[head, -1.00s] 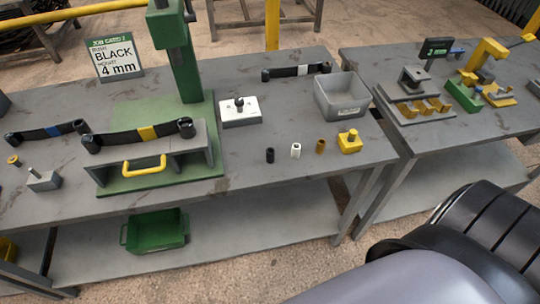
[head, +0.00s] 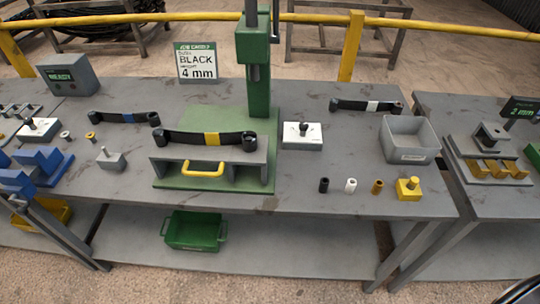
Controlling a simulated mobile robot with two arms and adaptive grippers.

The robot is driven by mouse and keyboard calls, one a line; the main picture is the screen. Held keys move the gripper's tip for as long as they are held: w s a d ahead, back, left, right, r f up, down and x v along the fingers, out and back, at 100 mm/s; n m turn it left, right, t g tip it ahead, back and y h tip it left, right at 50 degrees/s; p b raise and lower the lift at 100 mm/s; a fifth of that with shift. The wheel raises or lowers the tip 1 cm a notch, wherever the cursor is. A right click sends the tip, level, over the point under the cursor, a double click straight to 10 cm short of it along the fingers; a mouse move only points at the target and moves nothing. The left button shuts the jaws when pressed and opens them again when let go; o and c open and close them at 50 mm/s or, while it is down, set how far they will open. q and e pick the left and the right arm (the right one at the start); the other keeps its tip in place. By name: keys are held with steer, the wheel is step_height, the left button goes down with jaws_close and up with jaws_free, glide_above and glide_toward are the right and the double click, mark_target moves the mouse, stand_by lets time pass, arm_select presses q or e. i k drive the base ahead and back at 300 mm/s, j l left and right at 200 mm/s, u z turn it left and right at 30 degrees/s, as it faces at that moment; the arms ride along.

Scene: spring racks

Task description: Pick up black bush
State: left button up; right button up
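The black bush (head: 324,185) stands upright on the grey workbench (head: 300,205) near its front edge, in the head view. It is the leftmost of a short row, with a white bush (head: 350,186) and a brown bush (head: 377,187) to its right. A job card (head: 196,62) at the back reads BLACK, 4 mm. Neither gripper shows in the head view.
A yellow block with a knob (head: 409,188) ends the row, with a grey bin (head: 408,140) behind. The green press (head: 258,75) and its fixture with a yellow handle (head: 203,168) stand left. A white block (head: 302,136) sits behind the bushes.

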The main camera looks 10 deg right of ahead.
mark_target(324, 183)
steer(key=k+l, duration=0.1)
steer(key=l, duration=0.4)
steer(key=k+l, duration=0.1)
steer(key=l, duration=0.35)
steer(key=k+l, duration=0.1)
steer(key=l, duration=0.4)
